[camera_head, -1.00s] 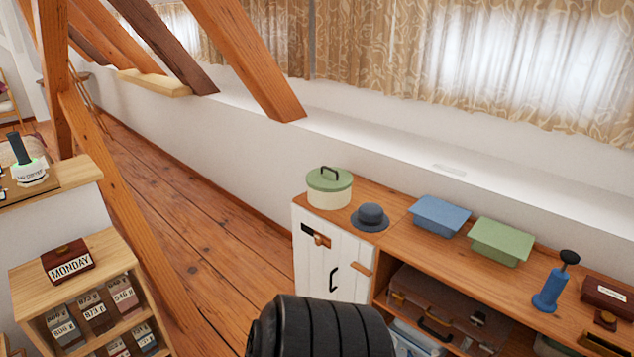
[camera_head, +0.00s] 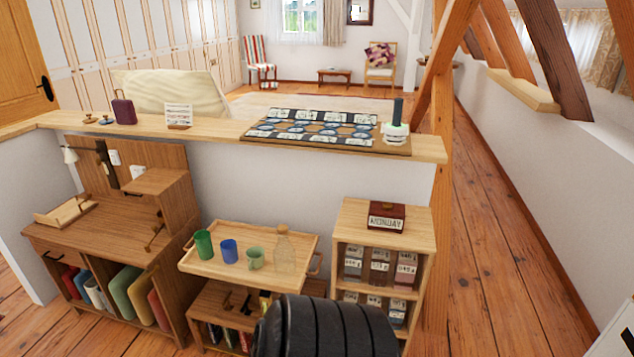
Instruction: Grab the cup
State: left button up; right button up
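Several vessels stand on a wooden tray (camera_head: 197,266) on top of a small low cabinet in the head view. A green cup with a handle (camera_head: 255,258) is near the tray's middle. A blue tumbler (camera_head: 229,251) and a taller green tumbler (camera_head: 204,244) stand to its left. A clear bottle with a stopper (camera_head: 284,252) stands to its right. Which one the task calls the cup, I cannot tell for certain. Neither gripper is in view.
A shelf unit (camera_head: 426,242) with labelled boxes stands right of the tray, a wooden desk (camera_head: 110,232) to its left. A half wall with a wooden ledge (camera_head: 215,134) rises behind. Open plank floor (camera_head: 490,260) lies to the right, past a timber post (camera_head: 436,200).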

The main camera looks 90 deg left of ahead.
aim_at(255, 255)
jog(key=u, duration=3.25)
jog(key=i+l+u, duration=0.2)
jog(key=i+l, duration=0.35)
